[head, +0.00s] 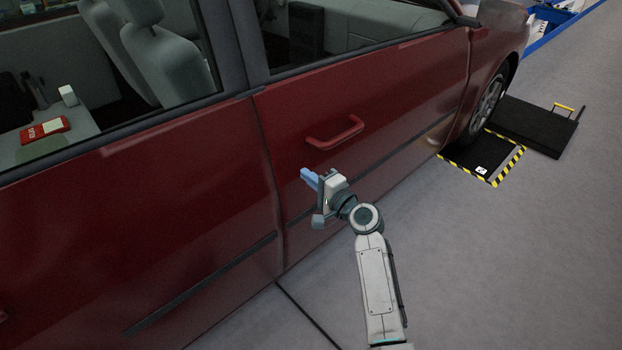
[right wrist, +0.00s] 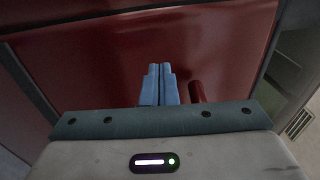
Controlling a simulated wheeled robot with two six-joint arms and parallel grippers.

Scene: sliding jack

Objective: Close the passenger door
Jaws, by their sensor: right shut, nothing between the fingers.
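The red passenger door (head: 370,110) fills the middle of the head view, with its red bar handle (head: 335,132) on the outer side. It looks nearly in line with the red panel to its left; I cannot tell whether it is latched. My right gripper (head: 308,177) is just below the handle, close to the door's outer face, with its blue fingers shut and empty. In the right wrist view the shut fingers (right wrist: 158,84) point at the red door surface (right wrist: 215,45), and the handle (right wrist: 197,92) is beside them on the right. Contact cannot be told. My left gripper is not in view.
The car's red rear side panel (head: 150,210) is at the left. A front wheel (head: 487,103) stands by a black mat with yellow-black striped edging (head: 510,165). A black case (head: 525,125) lies beyond it. Grey floor (head: 500,270) at the right is clear.

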